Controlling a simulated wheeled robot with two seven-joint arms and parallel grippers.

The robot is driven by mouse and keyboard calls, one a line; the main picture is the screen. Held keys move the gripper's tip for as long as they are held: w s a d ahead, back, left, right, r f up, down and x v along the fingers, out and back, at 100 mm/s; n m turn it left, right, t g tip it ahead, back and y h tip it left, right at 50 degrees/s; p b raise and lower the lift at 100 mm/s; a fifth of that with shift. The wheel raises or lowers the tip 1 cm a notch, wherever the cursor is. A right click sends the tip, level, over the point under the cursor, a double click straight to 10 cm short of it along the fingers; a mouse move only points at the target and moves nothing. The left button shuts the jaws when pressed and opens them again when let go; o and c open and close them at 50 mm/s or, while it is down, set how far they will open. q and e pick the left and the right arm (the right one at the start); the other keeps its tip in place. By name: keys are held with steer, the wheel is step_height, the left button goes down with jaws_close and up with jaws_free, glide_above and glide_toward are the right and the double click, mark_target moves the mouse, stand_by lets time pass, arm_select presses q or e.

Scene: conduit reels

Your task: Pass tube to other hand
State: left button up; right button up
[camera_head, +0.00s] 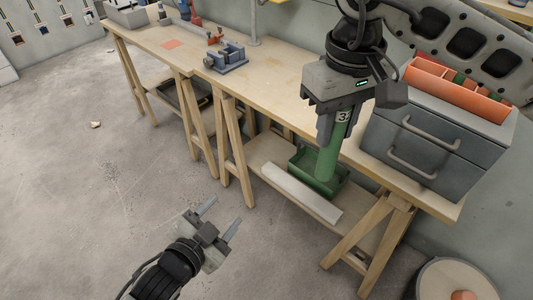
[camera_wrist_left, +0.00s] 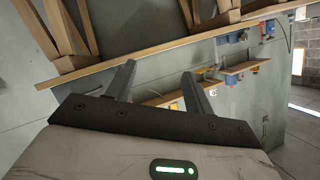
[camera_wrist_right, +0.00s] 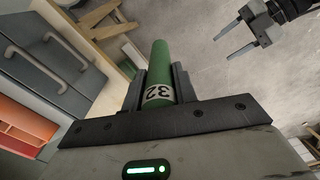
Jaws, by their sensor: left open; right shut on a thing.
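The green tube (camera_head: 330,152) with a white "32" label hangs down from my right gripper (camera_head: 345,112), in front of the workbench. My right gripper is shut on it near its upper end. The right wrist view shows the tube (camera_wrist_right: 160,62) between the fingers of my right gripper (camera_wrist_right: 158,88). My left gripper (camera_head: 222,220) is open and empty, low over the floor to the left of the tube and apart from it. It also shows in the right wrist view (camera_wrist_right: 236,35). The left wrist view shows its fingers (camera_wrist_left: 155,85) with nothing between them.
The wooden workbench (camera_head: 285,92) runs along the wall, with a blue vise (camera_head: 226,60) on it. A grey drawer unit (camera_head: 430,145) with an orange tray (camera_head: 458,90) stands at the right. A green bin (camera_head: 300,158) sits on the lower shelf. The floor around my left gripper is clear.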

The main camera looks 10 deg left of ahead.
mark_target(334, 149)
arm_select(q)
steer(key=w+d+r+m+t+h, duration=0.1)
steer(key=w+d+r+m+h, duration=0.15)
steer(key=r+m+h, duration=0.6)
steer(key=w+d+r+m+h, duration=0.1)
steer(key=d+r+m+h, duration=0.2)
steer(key=r+m, duration=0.95)
steer(key=d+f+m+g, duration=0.1)
steer(key=d+m+g, duration=0.1)
steer(key=d+m, duration=0.2)
steer(key=w+d+m+g+h, duration=0.1)
steer(key=d+m+g, duration=0.2)
steer(key=m, duration=0.6)
steer(key=w+d+f+m+g, duration=0.1)
steer(key=d+m+g, duration=0.2)
steer(key=d+m, duration=0.4)
steer(key=shift+w+f+h, duration=0.15)
steer(key=shift+f+h, duration=0.15)
steer(key=shift+h, duration=0.05)
